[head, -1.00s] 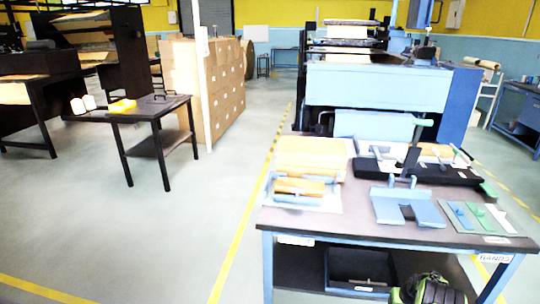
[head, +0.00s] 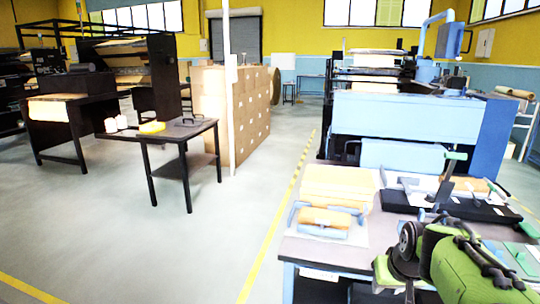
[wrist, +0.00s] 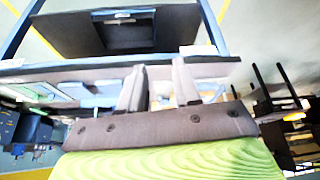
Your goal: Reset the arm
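My arm, green with dark joints, reaches up into the lower right of the head view, in front of the work table (head: 300,250). My gripper (wrist: 160,78) shows in the wrist view with its two grey fingers apart and nothing between them. It is open and empty. The wrist picture appears upside down, with the table's edge and lower shelf beyond the fingers. The fingertips cannot be made out in the head view, and my arm hides the table's right front part.
The work table holds a paper stack (head: 338,182), a roll in a blue cradle (head: 328,218) and a black-based tool (head: 455,203). A blue machine (head: 405,115) stands behind. A dark side table (head: 178,135) and stacked cartons (head: 235,105) stand left. Open floor lies left of the work table.

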